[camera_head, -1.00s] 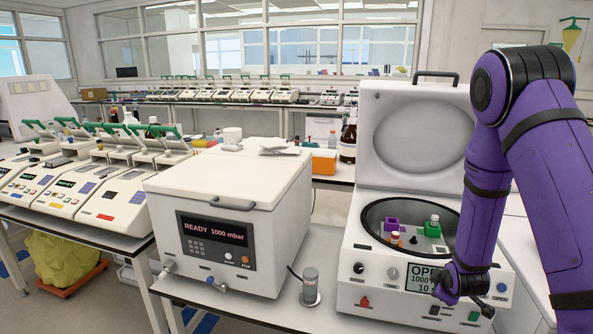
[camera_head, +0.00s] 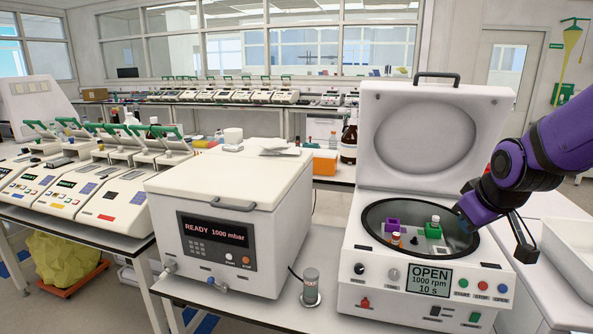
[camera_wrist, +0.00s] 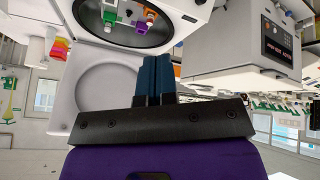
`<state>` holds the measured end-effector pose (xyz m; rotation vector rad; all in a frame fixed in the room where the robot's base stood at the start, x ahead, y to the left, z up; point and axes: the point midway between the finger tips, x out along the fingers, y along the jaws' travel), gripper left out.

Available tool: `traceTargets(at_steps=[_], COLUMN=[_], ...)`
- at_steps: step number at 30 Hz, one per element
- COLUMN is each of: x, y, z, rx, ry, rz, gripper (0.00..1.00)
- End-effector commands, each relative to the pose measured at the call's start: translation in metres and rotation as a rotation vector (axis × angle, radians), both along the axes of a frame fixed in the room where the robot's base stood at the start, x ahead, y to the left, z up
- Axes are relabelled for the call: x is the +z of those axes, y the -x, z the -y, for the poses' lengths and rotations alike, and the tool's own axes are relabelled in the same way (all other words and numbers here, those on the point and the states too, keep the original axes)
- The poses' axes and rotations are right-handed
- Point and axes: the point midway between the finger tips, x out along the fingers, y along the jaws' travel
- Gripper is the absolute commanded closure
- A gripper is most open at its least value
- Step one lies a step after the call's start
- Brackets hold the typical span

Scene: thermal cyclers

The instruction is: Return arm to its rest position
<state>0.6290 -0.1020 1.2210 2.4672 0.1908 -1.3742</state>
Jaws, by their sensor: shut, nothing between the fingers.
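My purple arm (camera_head: 560,135) enters from the right in the head view. My gripper (camera_wrist: 154,62) shows in the wrist view with its two blue fingers together and nothing between them.
A white vacuum unit (camera_head: 240,185) reading READY 1000 mbar stands left of the centrifuge, with a grey cylinder (camera_head: 310,287) between them. Several thermal cyclers (camera_head: 85,190) line the left bench. A white surface with a tray (camera_head: 570,245) lies at the right, below my arm.

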Motion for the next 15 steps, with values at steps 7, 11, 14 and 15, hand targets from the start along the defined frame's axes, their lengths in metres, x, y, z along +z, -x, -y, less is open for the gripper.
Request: traceTargets(at_steps=[7,11,14,15], x=[0.049,0.068,0.079,0.083], y=[0.064,0.101,0.13,0.141], z=[-0.014,-0.021,-0.025,-0.026], rx=[-0.09,-0.139,-0.179,-0.195], ry=[-0.082,-0.12,-0.146,-0.155], rz=[-0.023,-0.04,-0.053,-0.058], gripper=[1.0,1.0,1.0,1.0])
